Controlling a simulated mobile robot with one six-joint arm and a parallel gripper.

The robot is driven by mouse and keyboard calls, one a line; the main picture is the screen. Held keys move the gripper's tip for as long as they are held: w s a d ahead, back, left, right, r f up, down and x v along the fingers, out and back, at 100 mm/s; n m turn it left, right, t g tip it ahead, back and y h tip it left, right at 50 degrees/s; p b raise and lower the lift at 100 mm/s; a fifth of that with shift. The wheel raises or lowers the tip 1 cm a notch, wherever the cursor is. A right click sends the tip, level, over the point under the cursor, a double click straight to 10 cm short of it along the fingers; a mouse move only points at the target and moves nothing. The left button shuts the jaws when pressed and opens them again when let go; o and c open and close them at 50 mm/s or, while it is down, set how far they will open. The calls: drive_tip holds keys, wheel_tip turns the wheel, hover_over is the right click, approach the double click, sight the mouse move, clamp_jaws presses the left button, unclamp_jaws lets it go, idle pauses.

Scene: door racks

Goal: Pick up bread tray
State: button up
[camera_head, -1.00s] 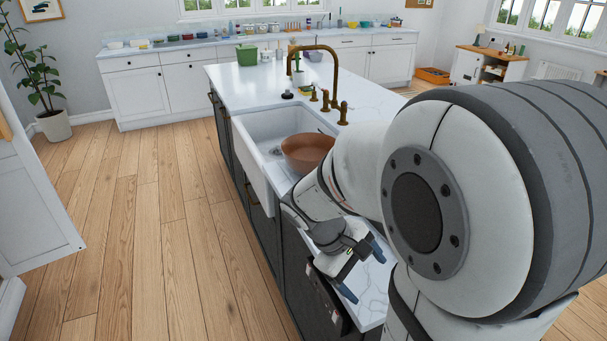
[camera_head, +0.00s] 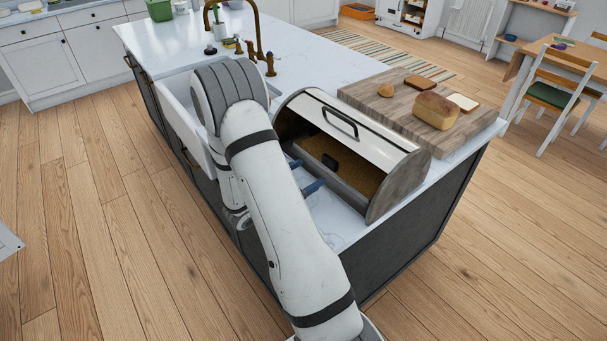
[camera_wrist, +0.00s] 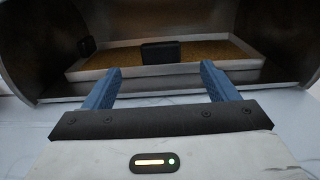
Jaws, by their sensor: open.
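The bread tray (camera_head: 360,178) sits inside the open bread box (camera_head: 345,120) on the island; it has pale walls and a golden-brown floor. A black handle (camera_wrist: 161,53) stands at the middle of its front wall. In the wrist view the tray (camera_wrist: 238,66) lies straight ahead, inside the box's round opening. My gripper (camera_head: 304,175) is open at the front of the box, over the white counter, with nothing between its blue fingers. In the wrist view the gripper's fingers (camera_wrist: 160,70) point at the tray, one on each side of the handle, which is farther off.
The box's raised lid has a black bar handle.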

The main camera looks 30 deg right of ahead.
sight(328, 162)
drive_tip(key=shift+d, duration=0.1)
drive_tip(key=d, duration=0.2)
drive_tip(key=d+p, duration=0.1)
drive_tip(key=d, duration=0.2)
drive_tip(key=w+d+p, duration=0.1)
drive_tip(key=d, duration=0.1)
drive_tip(key=shift+d, duration=0.3)
drive_tip(key=shift+c, duration=0.2)
drive_tip(key=c, duration=1.1)
drive_tip(key=shift+s, duration=0.1)
drive_tip(key=shift+c, duration=0.2)
drive_tip(key=shift+a, duration=0.15)
